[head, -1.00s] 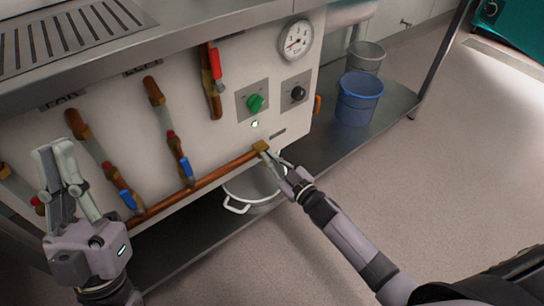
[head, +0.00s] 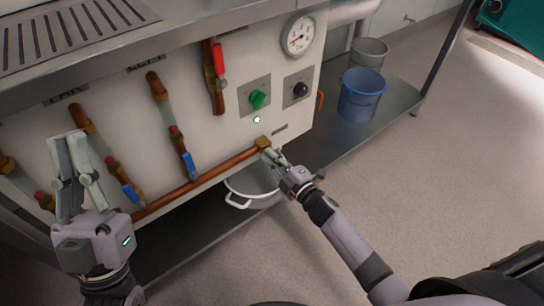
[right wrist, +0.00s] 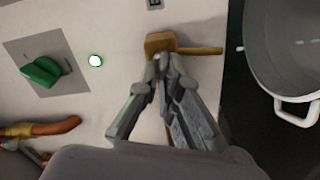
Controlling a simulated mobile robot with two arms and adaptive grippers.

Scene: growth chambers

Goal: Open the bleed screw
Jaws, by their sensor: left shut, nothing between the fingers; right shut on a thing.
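A brass end fitting (head: 263,143) sits at the right end of the copper pipe (head: 200,180) low on the white panel. It also shows in the right wrist view (right wrist: 160,43), with a short brass stub pointing right. My right gripper (head: 269,154) is at this fitting. In the right wrist view its fingertips (right wrist: 163,62) are closed together against the fitting's near side, shut on the bleed screw, which they largely hide. My left gripper (head: 68,142) is shut and empty, pointing up in front of the panel's left side.
A white-handled pot (head: 255,185) stands under the fitting on the lower shelf. The panel carries a green knob (head: 258,99), a black knob (head: 300,89), a gauge (head: 298,36), a lit green lamp (head: 256,119) and several valve pipes. A blue bucket (head: 360,95) stands right; the floor is clear.

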